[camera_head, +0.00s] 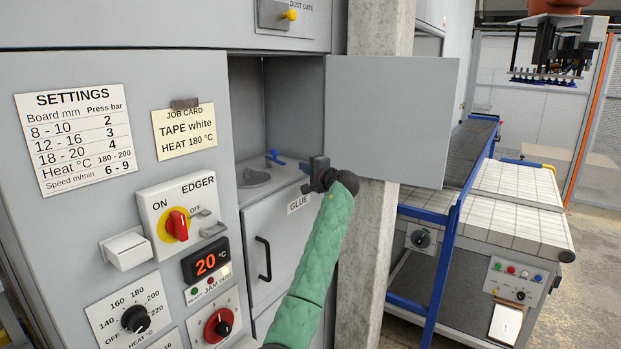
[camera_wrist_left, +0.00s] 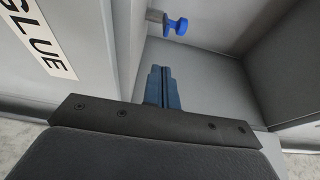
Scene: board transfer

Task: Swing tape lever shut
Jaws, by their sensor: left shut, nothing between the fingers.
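The blue tape lever (camera_head: 274,157) is in the open recess of the grey machine, beside a round grey part. Its blue knob also shows in the left wrist view (camera_wrist_left: 177,26), on a short metal stem beyond the fingers. My left gripper (camera_head: 314,172), on a green-sleeved arm, is at the right side of the recess opening, above the GLUE label and apart from the lever. In the left wrist view its blue fingers (camera_wrist_left: 159,86) are together with nothing between them. My right gripper is not in view.
A grey door panel (camera_head: 392,120) stands open right of the recess, in front of a concrete column (camera_head: 370,240). The glue door (camera_head: 285,240) with a black handle is below.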

